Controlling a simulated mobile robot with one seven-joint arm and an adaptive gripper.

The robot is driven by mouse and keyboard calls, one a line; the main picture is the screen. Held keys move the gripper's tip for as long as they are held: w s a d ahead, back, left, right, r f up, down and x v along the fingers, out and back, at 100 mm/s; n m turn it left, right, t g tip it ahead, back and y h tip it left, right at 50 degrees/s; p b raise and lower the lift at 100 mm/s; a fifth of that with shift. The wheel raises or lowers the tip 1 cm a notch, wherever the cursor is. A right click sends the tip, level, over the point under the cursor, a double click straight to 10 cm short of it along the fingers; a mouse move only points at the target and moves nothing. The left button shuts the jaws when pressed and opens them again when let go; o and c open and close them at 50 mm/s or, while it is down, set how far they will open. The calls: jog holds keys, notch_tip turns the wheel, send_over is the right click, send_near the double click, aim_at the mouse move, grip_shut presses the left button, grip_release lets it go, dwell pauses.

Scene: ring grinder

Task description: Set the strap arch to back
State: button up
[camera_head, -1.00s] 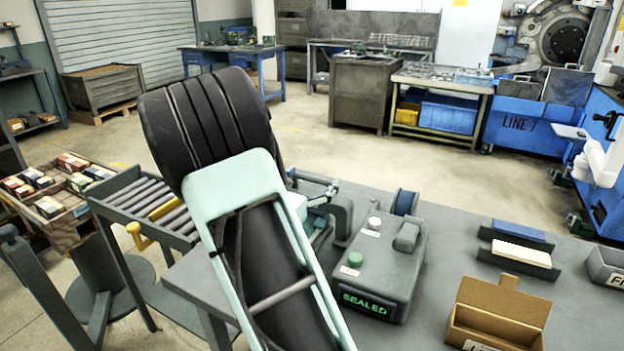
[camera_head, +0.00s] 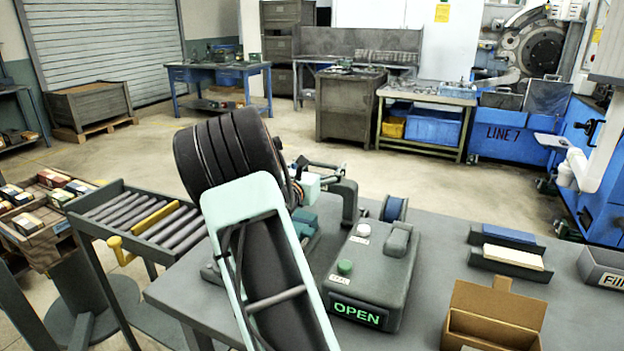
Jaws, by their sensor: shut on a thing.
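A grey strapping unit (camera_head: 374,272) stands on the bench, its green display (camera_head: 357,313) reading OPEN. The strap arch (camera_head: 347,202) is a dark grey curved piece rising upright behind the unit's left side; its left part is hidden by my arm. My gripper (camera_head: 318,168) shows only partly behind my black and mint arm, at the top of the arch. It appears shut on the arch, though the contact itself is mostly hidden. A green button (camera_head: 345,267) and a white button (camera_head: 364,230) sit on the unit's top. A blue strap spool (camera_head: 394,209) is behind it.
An open cardboard box (camera_head: 493,315) stands at the bench's front right. Blue and white stacks in dark holders (camera_head: 508,250) and a grey bin (camera_head: 605,268) lie to the right. A roller conveyor (camera_head: 140,220) is at the left. The bench (camera_head: 436,290) is clear between unit and box.

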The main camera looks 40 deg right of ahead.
jog(key=shift+x, duration=1)
jog(key=shift+r, duration=0.15)
jog(key=shift+d, duration=0.1)
jog(key=o, duration=1.7)
jog(key=shift+w+d, duration=0.15)
jog(key=shift+c, duration=0.2)
jog(key=shift+a, duration=0.2)
jog(key=v, duration=1.2)
jog(key=shift+d, duration=0.1)
